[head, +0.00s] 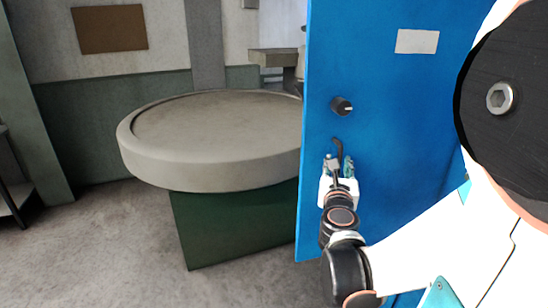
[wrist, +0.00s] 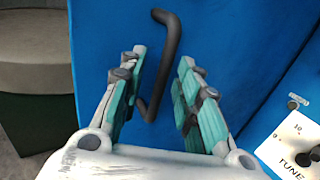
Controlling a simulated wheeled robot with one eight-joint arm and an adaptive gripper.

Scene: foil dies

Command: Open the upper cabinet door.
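The blue cabinet door (head: 390,130) stands upright at the right of the head view; I cannot tell whether it is ajar. It carries a bent black handle (head: 338,149), which also shows in the wrist view (wrist: 166,62). My gripper (head: 339,166) is at the handle's lower part in the head view. In the wrist view my gripper (wrist: 160,66) has its two teal-padded fingers spread apart. The handle's lower part shows in the gap between them, with space on either side, and its upper end reaches beyond the fingertips. No grip on the handle shows.
A black knob (head: 342,106) and a pale label (head: 417,41) sit on the blue face above the handle. A white panel marked TUNE (wrist: 298,145) is at the lower right. A round grey table (head: 215,135) on a green base stands left; floor beyond is clear.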

